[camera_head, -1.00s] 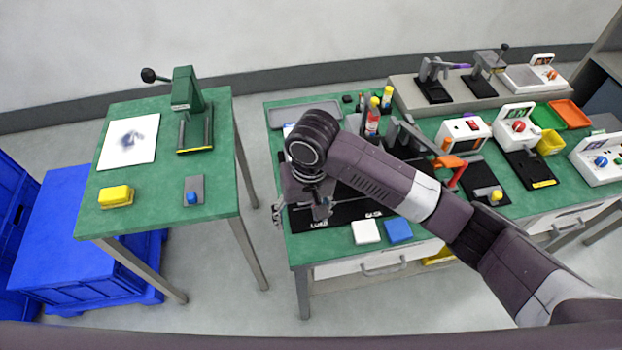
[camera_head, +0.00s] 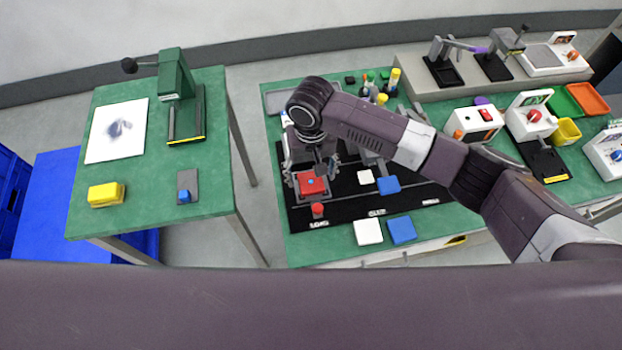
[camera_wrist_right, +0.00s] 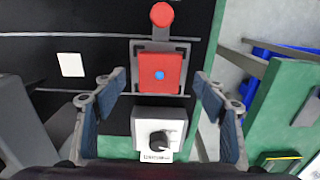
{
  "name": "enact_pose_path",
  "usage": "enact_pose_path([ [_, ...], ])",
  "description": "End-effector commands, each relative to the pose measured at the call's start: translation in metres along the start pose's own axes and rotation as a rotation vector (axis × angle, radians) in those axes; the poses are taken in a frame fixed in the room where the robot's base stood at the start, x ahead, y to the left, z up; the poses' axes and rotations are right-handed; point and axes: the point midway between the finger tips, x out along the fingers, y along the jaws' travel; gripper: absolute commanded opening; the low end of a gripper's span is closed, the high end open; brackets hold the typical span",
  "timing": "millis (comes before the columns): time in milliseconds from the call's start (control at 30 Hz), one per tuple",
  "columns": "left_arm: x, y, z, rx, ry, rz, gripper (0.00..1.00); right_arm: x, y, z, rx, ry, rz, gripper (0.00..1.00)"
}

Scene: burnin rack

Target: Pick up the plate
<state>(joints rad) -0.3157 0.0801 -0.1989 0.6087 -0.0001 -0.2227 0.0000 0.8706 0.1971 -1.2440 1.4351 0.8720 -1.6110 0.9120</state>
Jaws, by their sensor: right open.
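A red square plate (camera_head: 311,186) with a blue dot sits in a grey frame on the black mat (camera_head: 348,212) of the middle table. In the right wrist view the red plate (camera_wrist_right: 146,65) lies centred between and beyond my fingers. My right gripper (camera_head: 324,166) is over the near left of this mat, close to the plate. In the wrist view my right gripper (camera_wrist_right: 160,84) is open, with nothing between its fingers. Small white (camera_head: 366,177) and blue (camera_head: 388,185) plates lie on the mat. Larger white (camera_head: 368,232) and blue (camera_head: 402,230) plates lie at the table's front edge. My left gripper is out of view.
A red knob (camera_wrist_right: 161,15) stands beside the frame. Bottles (camera_head: 393,80) stand behind the mat. A separate table (camera_head: 140,210) with a green press (camera_head: 178,85) is at left, across a floor gap.

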Motion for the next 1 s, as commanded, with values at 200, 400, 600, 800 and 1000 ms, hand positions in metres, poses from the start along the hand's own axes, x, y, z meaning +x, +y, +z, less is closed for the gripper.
enact_pose_path([
  [200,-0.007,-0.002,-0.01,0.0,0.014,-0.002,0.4,0.023,0.001,-0.001,-0.001,0.001,0.001,0.65],
  [400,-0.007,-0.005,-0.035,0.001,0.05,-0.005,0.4,0.026,0.001,-0.001,-0.001,0.002,0.0,0.65],
  [600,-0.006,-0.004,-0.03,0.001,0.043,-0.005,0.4,0.025,0.0,-0.001,-0.002,0.002,0.0,0.49],
  [800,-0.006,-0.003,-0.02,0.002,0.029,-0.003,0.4,0.025,0.0,-0.001,-0.002,0.002,0.0,0.27],
  [1000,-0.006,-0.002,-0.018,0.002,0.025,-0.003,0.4,0.025,0.0,-0.001,-0.002,0.002,0.0,0.17],
])
